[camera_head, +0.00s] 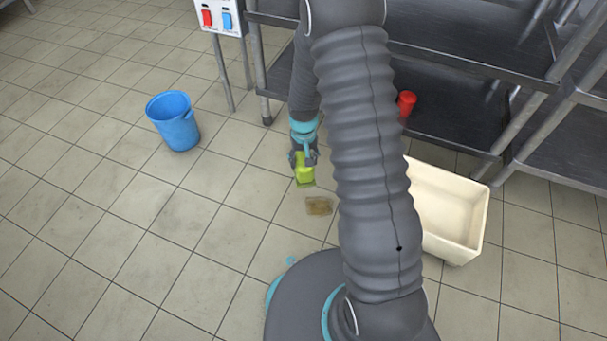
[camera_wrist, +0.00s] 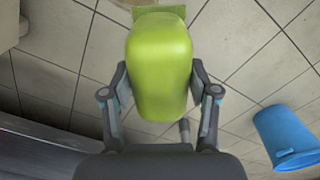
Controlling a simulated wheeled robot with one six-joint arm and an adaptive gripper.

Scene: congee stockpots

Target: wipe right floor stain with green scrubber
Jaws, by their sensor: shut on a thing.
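My gripper (camera_head: 304,158) is shut on the green scrubber (camera_head: 304,172), just above or on the tiled floor. In the wrist view the scrubber's rounded green body (camera_wrist: 160,65) sits between the two fingers of my gripper (camera_wrist: 160,95), with a flat green pad at its far end. A brown floor stain (camera_head: 319,206) lies on the tiles just in front of the scrubber and a little to the right, apart from it in the head view. Whether the pad touches the floor I cannot tell.
A blue bucket (camera_head: 174,121) stands on the floor at the left and shows in the wrist view (camera_wrist: 288,137). A cream tub (camera_head: 447,212) is at the right, partly behind my arm. Metal shelves (camera_head: 470,45) with a red object (camera_head: 406,103) stand behind.

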